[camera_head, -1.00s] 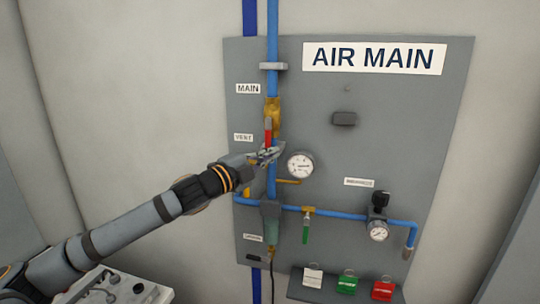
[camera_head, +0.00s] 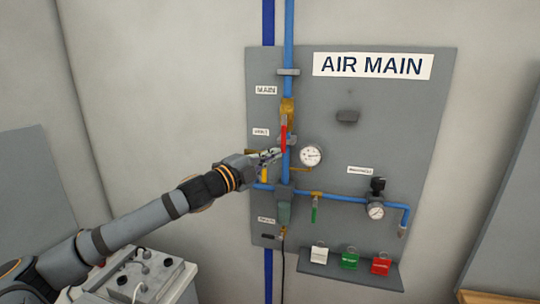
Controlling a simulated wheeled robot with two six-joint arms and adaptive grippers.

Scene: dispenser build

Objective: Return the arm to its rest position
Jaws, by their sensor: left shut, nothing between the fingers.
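My left arm reaches in from the lower left toward the AIR MAIN panel (camera_head: 420,120). My left gripper (camera_head: 280,153) is shut with nothing in it. It is close to the vertical blue pipe, just below the red valve handle (camera_head: 284,134) under the brass valve (camera_head: 287,108). The red handle points down along the pipe. I cannot tell whether the fingertips touch the handle or pipe. The gripper lies left of the round gauge (camera_head: 311,156). My right gripper is not in view.
A yellow handle (camera_head: 264,174) is just under the gripper. A green-handled valve (camera_head: 314,213) and a regulator (camera_head: 377,200) are on the lower pipe. White, green and red padlocks (camera_head: 381,265) are on the shelf below. A grey unit (camera_head: 140,275) stands at lower left.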

